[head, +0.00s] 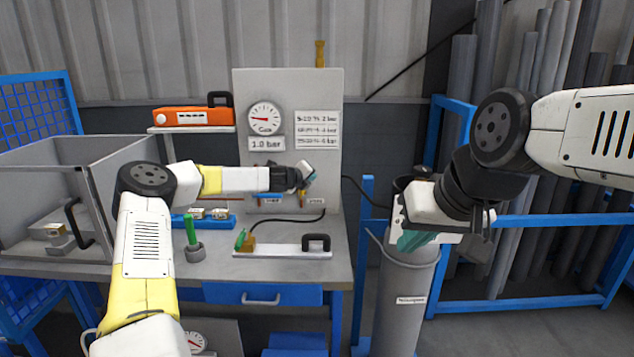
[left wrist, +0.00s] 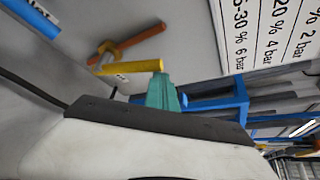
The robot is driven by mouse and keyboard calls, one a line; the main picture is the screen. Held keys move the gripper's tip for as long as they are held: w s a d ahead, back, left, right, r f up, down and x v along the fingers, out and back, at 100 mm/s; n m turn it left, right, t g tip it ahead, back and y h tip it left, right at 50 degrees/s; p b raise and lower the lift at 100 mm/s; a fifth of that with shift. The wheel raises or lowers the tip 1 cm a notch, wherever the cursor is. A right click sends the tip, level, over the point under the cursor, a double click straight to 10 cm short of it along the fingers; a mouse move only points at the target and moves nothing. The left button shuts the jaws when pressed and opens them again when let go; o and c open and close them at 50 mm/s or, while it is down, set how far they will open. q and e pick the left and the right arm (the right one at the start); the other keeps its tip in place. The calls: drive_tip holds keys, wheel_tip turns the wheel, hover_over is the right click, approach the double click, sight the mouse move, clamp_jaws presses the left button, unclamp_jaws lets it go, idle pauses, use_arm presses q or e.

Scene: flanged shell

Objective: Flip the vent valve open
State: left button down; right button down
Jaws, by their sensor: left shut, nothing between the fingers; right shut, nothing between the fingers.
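The grey panel (head: 288,90) at the back of the bench carries a blue lever (head: 270,195) on the left and a yellow lever (head: 302,197) on the right, partly hidden by my left gripper (head: 309,175). In the left wrist view the yellow lever (left wrist: 130,67) sticks out from the panel, near an orange bar (left wrist: 140,43) and a small label too tilted to read. My left gripper's teal fingertips (left wrist: 162,92) are shut and empty, close to the yellow lever's end; contact cannot be told. My right gripper (head: 415,239) is shut and empty, over the grey bin.
A gauge (head: 264,118) and pressure labels (head: 317,130) are on the panel. A flat plate with a black handle (head: 316,243) and a green-handled tool (head: 192,235) are on the bench. A grey open box (head: 85,165) stands left. The grey bin (head: 405,300) stands right of the bench.

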use_arm(q)
drive_tip(key=shift+a+r+n+t+h, duration=0.2)
drive_tip(key=shift+a+n+h, duration=0.15)
drive_tip(key=shift+a, duration=0.45)
drive_tip(key=shift+a+r+n+t+h, duration=0.1)
drive_tip(key=shift+a+r+n+h, duration=0.15)
drive_tip(key=shift+a+n, duration=0.4)
drive_tip(key=shift+w+a, duration=0.1)
drive_tip(key=shift+a, duration=0.35)
drive_tip(key=shift+d, duration=0.15)
